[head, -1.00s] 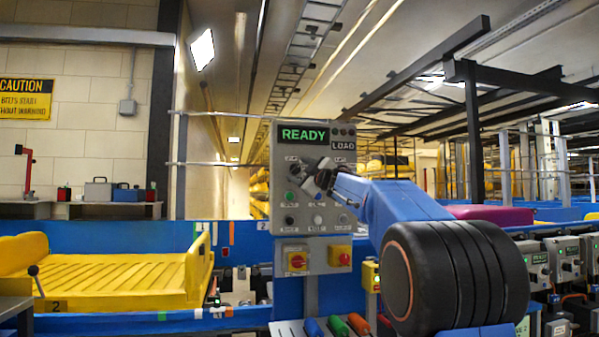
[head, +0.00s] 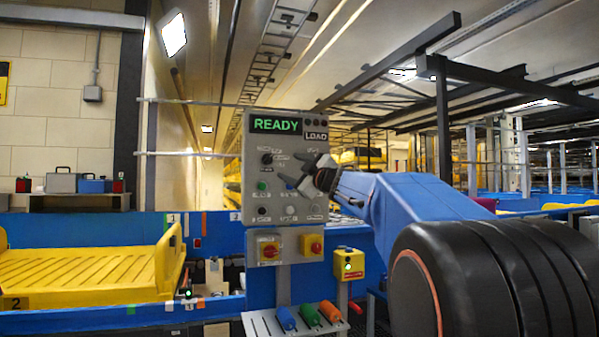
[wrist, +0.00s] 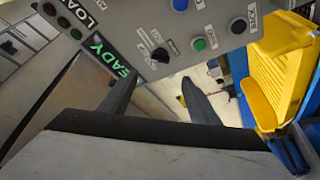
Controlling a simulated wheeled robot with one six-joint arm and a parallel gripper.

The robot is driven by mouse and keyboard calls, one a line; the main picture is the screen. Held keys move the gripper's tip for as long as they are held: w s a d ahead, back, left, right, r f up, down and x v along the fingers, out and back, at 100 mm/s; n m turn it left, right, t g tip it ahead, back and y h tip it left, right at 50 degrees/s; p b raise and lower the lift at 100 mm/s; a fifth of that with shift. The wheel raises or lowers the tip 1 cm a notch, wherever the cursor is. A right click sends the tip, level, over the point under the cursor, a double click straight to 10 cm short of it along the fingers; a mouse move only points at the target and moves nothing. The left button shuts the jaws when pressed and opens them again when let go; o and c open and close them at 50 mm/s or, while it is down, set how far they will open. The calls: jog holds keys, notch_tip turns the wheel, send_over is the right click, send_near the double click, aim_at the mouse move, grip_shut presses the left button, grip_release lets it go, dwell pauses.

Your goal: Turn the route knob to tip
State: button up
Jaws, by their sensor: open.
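A grey control panel (head: 250,150) stands upright, with a green READY display (head: 276,124) and a small LOAD sign (head: 316,135). A black knob (head: 267,158) sits on its upper left; its lettering is too small to read. My gripper (head: 298,171) is open and empty in front of the panel, right of that knob, and hides part of the panel's middle. In the wrist view the black knob (wrist: 160,55) appears just beyond the gap between the spread fingers of my gripper (wrist: 157,84). It looks apart from both fingers.
A green button (head: 262,186) and a black button (head: 262,210) lie below the knob. A yellow tray (head: 80,275) stands left.

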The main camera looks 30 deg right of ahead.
jog(key=shift+v, duration=2)
jog(key=s+a+f+m+g+h, duration=0.25)
jog(key=s+f+m, duration=0.2)
jog(key=f, duration=0.55)
jog(key=s+a+f+m+g+h, duration=0.1)
jog(key=s+a+f+m+g, duration=0.3)
jog(key=f, duration=0.5)
jog(key=s+a+f+m+g+h, duration=0.25)
jog(key=s+f, duration=0.35)
jog(key=f, duration=0.4)
jog(key=s+a+f+g+y, duration=0.2)
jog(key=s+a+f+g, duration=0.1)
jog(key=s+a+f, duration=0.4)
jog(key=s+a+f+g+y, duration=0.3)
jog(key=s+a+f, duration=0.4)
jog(key=s+f, duration=0.6)
notch_tip(320, 180, down, 5)
jog(key=shift+s+a+r+g+y, duration=0.2)
jog(key=shift+s+r+g+y, duration=0.1)
jog(key=shift+g, duration=0.2)
